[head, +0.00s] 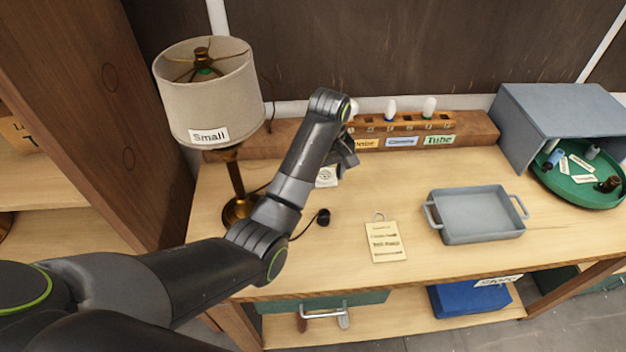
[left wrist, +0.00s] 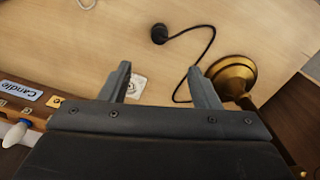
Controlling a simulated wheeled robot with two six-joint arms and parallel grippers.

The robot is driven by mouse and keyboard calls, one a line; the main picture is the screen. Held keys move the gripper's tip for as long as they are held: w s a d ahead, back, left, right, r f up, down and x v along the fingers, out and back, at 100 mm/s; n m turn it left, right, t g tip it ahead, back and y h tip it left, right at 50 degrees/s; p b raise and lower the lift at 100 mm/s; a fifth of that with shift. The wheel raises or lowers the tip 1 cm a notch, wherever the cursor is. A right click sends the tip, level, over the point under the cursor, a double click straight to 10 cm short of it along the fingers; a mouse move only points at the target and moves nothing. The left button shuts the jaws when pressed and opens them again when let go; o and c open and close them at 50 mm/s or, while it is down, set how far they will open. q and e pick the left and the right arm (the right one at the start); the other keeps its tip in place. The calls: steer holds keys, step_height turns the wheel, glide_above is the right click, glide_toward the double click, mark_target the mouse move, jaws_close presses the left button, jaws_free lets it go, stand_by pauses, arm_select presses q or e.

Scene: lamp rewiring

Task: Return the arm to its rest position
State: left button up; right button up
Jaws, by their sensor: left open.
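My left arm reaches in from the left over the table in the head view. Its gripper (head: 343,160) hangs above the back middle of the table, right of the lamp and partly hidden by the wrist. A lamp (head: 208,92) with a beige shade labelled "Small" stands upright at the back left. Its brass base (left wrist: 232,76) shows in the left wrist view, to the right of the fingers. My right gripper is not in view.
A black plug (head: 323,217) on a cord lies by the lamp. A bulb rack (head: 405,124) runs along the back. A paper tag (head: 385,242), a grey tray (head: 478,213) and a green round tray (head: 578,203) under a grey cover (head: 560,110) are farther right. The front middle is clear.

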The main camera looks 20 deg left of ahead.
arm_select(q)
steer(key=shift+r, duration=0.4)
steer(key=shift+a, duration=0.1)
